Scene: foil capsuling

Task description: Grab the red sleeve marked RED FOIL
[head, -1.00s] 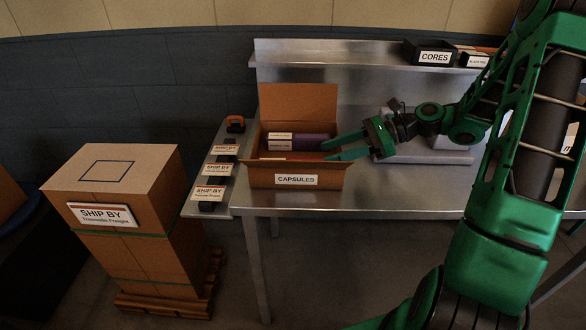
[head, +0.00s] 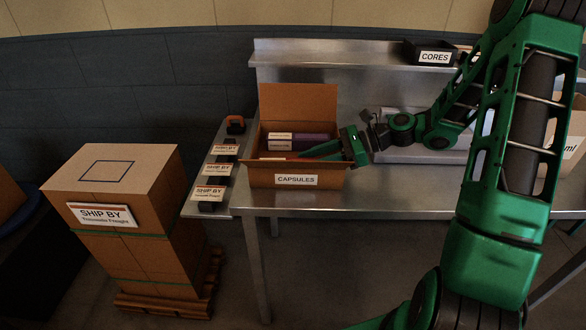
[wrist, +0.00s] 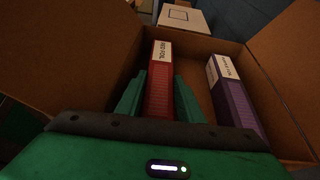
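The red sleeve (wrist: 160,85), with a white label at its far end, lies in the open carton marked CAPSULES (head: 258,176). In the wrist view it runs lengthwise between the two green fingers of my gripper (wrist: 159,88). The fingers are apart, one on each side of the sleeve, with what looks like a narrow gap to it. Contact is hard to judge. In the head view my gripper (head: 312,154) reaches into the carton from the right, over its right wall. The sleeve is mostly hidden there behind the carton's front.
A purple sleeve (wrist: 234,92) lies to the right of the red one in the wrist view, with bare carton floor between them. Carton walls and raised flaps surround my gripper. A CORES bin (head: 434,50) stands on the back shelf. A SHIP BY box stack (head: 120,225) stands left.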

